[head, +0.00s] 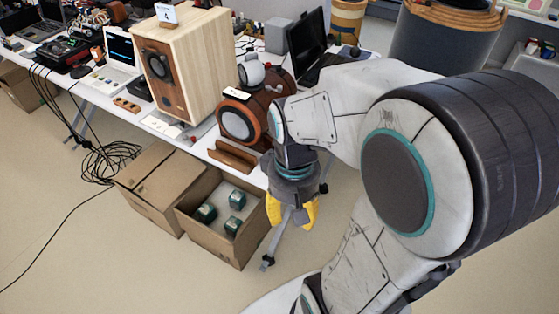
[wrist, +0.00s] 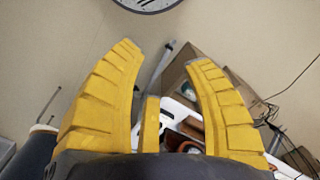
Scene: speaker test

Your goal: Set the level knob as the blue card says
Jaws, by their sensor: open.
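My gripper (head: 290,222) hangs over the floor in front of the table, to the right of an open cardboard box. Its yellow fingers point down, spread and empty; the wrist view shows the gap between them (wrist: 166,56). A small white card with a dark bluish mark (head: 168,14) stands on top of a tall wooden speaker (head: 190,65). The mark is too small to read surely. A pale panel with small controls (head: 165,126) lies in front of the speaker; I cannot tell which control is the level knob or how it is set.
The white table (head: 110,92) carries a round reddish-brown device (head: 238,122), a laptop (head: 118,50) and a dark monitor (head: 306,40). The open box (head: 205,243) with dark green cubes stands on the floor below. Black cables (head: 108,158) lie on the floor at left.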

